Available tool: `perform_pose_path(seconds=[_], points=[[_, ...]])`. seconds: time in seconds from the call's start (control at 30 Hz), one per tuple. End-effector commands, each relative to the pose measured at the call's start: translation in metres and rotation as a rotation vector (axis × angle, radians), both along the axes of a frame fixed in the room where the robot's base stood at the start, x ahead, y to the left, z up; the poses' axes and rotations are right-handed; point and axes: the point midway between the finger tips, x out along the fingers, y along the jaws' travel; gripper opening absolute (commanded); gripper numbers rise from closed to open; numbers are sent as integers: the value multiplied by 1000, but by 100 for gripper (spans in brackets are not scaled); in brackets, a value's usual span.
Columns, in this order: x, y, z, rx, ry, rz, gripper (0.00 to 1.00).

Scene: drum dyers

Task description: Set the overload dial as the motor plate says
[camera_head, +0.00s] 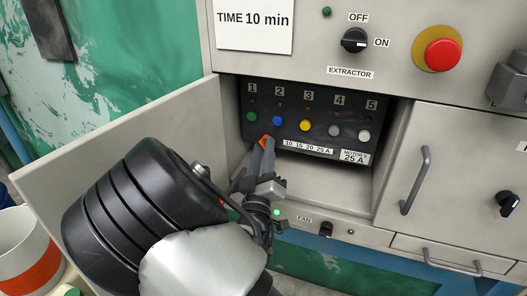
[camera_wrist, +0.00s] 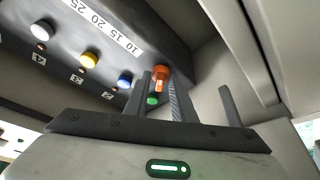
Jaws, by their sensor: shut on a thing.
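A black relay panel (camera_head: 315,115) sits inside an open compartment, with numbered, coloured buttons across it. A small orange dial (camera_head: 265,140) is at its lower left, left of a white scale strip (camera_head: 307,147) reading 10 15 20 25 A. The motor plate (camera_head: 354,157) at the lower right reads 25 A. My gripper (camera_head: 264,150) reaches in from the lower left and is shut on the dial. In the wrist view the dial (camera_wrist: 161,74) shows between the fingertips, with a white mark on it. I cannot tell which number it points to; the fingers partly hide it.
An open door (camera_head: 130,135) stands left of the compartment. A cabinet door with a handle (camera_head: 415,180) is to the right. Above are the extractor switch (camera_head: 354,40) and a red button (camera_head: 438,50). A fan switch (camera_head: 326,229) is below. The compartment floor right of my gripper is clear.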

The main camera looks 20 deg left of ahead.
Motion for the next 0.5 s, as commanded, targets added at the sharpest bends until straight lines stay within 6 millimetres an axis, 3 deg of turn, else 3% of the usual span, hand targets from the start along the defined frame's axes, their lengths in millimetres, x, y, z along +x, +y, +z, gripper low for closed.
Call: perform_pose_path(seconds=[0.13,0.17,0.2,0.5], points=[[1,0,3,2,-7,0,1],[1,0,3,2,-7,0,25],[1,0,3,2,-7,0,28],[-1,0,1,0,-2,0,28]])
